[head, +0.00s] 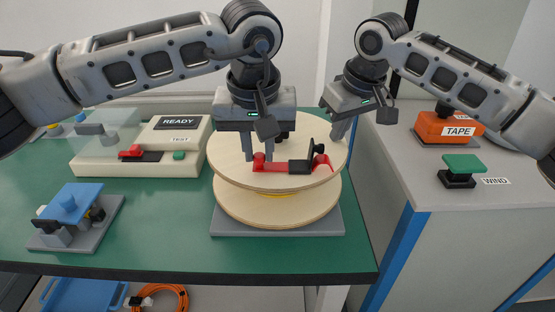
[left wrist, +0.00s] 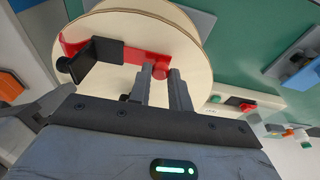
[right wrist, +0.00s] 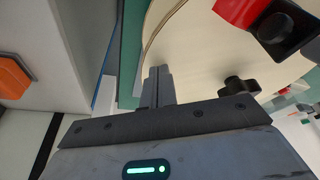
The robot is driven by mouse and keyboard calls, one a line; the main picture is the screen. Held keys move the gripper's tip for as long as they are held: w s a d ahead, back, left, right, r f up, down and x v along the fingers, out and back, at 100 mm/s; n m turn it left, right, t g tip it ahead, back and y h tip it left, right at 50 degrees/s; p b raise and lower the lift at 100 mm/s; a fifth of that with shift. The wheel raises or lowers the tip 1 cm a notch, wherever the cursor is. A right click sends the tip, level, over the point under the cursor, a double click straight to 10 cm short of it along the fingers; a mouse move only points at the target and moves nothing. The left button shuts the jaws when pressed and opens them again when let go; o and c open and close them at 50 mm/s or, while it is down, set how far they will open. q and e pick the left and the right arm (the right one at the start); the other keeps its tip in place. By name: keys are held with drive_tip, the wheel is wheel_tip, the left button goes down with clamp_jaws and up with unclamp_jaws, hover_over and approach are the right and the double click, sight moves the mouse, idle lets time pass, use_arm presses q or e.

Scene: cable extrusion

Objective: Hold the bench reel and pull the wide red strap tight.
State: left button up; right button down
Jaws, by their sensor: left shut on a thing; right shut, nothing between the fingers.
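The bench reel (head: 232,168) is a pale wooden spool lying flat on a grey base on the green bench. The red strap (head: 274,166) lies across its top flange and passes through a black buckle (head: 300,167); they also show in the left wrist view (left wrist: 135,57). My left gripper (head: 259,157) is shut on the red end piece at the strap's left end, seen between the fingertips in the left wrist view (left wrist: 160,71). My right gripper (head: 337,138) is shut and empty at the reel's right rim; I cannot tell whether it touches the rim.
A cream tester (head: 100,166) with a READY display stands at the back left. A blue-topped fixture (head: 70,204) sits at the front left. On the grey cabinet at the right are an orange TAPE box (head: 450,127) and a green WIND button (head: 463,163).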

use_arm(q)
drive_tip(key=shift+a, duration=1.4)
use_arm(e)
drive_tip(key=shift+s+f, duration=0.15)
drive_tip(key=shift+f, duration=0.3)
use_arm(q)
drive_tip(key=o, duration=0.9)
drive_tip(key=shift+c, duration=0.2)
drive_tip(key=w+v, duration=0.1)
drive_tip(key=v, duration=0.6)
drive_tip(key=shift+w+r, duration=0.2)
drive_tip(key=shift+r, duration=0.4)
use_arm(e)
wheel_tip(320, 180, up, 2)
drive_tip(key=p, duration=0.2)
drive_tip(key=shift+p, duration=0.4)
use_arm(q)
drive_tip(key=w+p+v, duration=0.1)
drive_tip(key=p+v, duration=0.5)
drive_tip(key=v, duration=0.2)
drive_tip(key=shift+w+r, duration=0.4)
drive_tip(key=shift+r, duration=0.15)
use_arm(e)
wheel_tip(320, 180, up, 4)
drive_tip(key=shift+r, duration=0.25)
